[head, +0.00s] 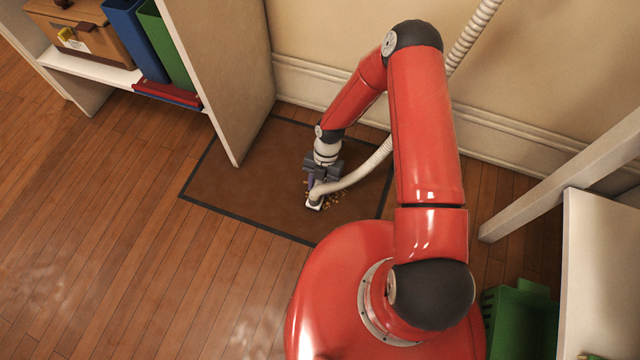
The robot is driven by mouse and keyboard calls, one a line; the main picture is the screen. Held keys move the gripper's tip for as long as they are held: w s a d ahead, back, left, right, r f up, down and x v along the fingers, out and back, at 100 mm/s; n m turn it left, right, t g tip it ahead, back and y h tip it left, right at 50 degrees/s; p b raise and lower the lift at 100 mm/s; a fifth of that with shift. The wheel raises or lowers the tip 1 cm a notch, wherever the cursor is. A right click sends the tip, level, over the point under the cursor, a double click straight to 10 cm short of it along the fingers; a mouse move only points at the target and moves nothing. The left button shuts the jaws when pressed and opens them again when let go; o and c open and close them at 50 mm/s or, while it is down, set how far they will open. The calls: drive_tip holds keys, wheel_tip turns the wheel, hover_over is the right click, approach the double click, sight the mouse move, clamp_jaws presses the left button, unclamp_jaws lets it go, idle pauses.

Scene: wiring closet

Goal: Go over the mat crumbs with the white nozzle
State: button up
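A brown mat (235,190) with a dark border lies on the wood floor against the wall. Small tan crumbs (341,198) are scattered on its right part, beside the nozzle. The white nozzle (315,204) is down at the mat among the crumbs, with a pale ribbed hose (366,172) running from it up behind my arm to the wall. My gripper (315,183) reaches down over the mat right at the nozzle and seems to hold it. Its fingers are small and partly hidden, so their grip is unclear. My arm covers part of the mat's right side.
A white shelf unit (222,80) stands at the mat's left back, holding a wooden box (90,35) and blue and green binders. A green crate (520,318) and a white shelf (600,270) are at right. The floor at left is clear.

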drive_tip(key=shift+f, duration=0.3)
drive_tip(key=shift+d, duration=0.1)
